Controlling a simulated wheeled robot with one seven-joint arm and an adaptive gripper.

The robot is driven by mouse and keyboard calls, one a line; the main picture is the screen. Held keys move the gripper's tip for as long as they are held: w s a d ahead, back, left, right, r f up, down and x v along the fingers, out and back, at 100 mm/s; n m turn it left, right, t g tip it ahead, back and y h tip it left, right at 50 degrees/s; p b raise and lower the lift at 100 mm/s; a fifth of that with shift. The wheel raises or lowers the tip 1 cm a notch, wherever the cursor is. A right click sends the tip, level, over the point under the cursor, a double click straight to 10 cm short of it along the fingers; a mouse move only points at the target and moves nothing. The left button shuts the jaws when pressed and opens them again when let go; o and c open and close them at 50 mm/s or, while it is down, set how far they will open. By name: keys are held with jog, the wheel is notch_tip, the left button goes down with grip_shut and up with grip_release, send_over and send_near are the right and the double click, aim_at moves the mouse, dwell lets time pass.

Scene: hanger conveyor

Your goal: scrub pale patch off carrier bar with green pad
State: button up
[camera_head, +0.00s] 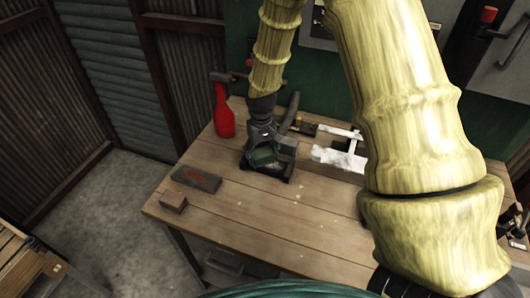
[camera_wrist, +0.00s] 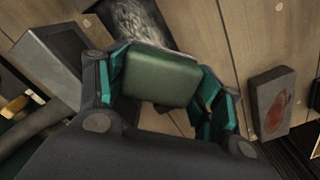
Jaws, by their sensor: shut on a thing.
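My gripper (camera_head: 264,158) is low over the wooden workbench, shut on a green pad (camera_wrist: 160,78). In the wrist view the pad sits between the teal-lined fingers. Just beyond it lies a dark-edged piece with a pale, streaky top (camera_wrist: 142,22), which looks like the carrier bar with its patch. The pad overlaps the near end of this piece in the picture; I cannot tell whether they touch. In the head view the gripper hides most of this spot, and a dark edge (camera_head: 289,172) shows beside it.
A dark block with a red mark (camera_head: 196,179) and a small brown block (camera_head: 173,201) lie at the bench's left. White bracket-like parts (camera_head: 338,158) lie to the right. The bench front (camera_head: 270,225) is clear.

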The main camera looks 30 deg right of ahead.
aim_at(285, 168)
jog(key=shift+s+d, duration=0.1)
jog(key=shift+d, duration=0.05)
jog(key=shift+s+d+f+p, duration=0.1)
jog(key=shift+s+d+p, duration=0.2)
jog(key=shift+s+d, duration=0.6)
jog(key=shift+s+d+f+p, duration=0.1)
jog(key=shift+s+d+p, duration=0.15)
jog(key=shift+s+d, duration=0.6)
jog(key=shift+s+d+p, duration=0.15)
jog(key=shift+s+d, duration=0.05)
jog(key=shift+s, duration=0.35)
jog(key=shift+s+d+p, duration=0.15)
jog(key=shift+s+d, duration=0.05)
jog(key=shift+s, duration=0.3)
jog(key=c, duration=0.4)
jog(key=shift+o, duration=0.3)
jog(key=shift+s+d, duration=0.3)
jog(key=shift+d, duration=0.2)
jog(key=shift+w+a+r, duration=0.15)
jog(key=shift+a+r, duration=0.05)
jog(key=shift+r, duration=0.05)
jog(key=shift+r+p, duration=0.35)
jog(key=shift+p, duration=0.1)
jog(key=shift+w+a+r+p, duration=0.1)
jog(key=shift+r+p, duration=1.65)
jog(key=shift+r, duration=0.75)
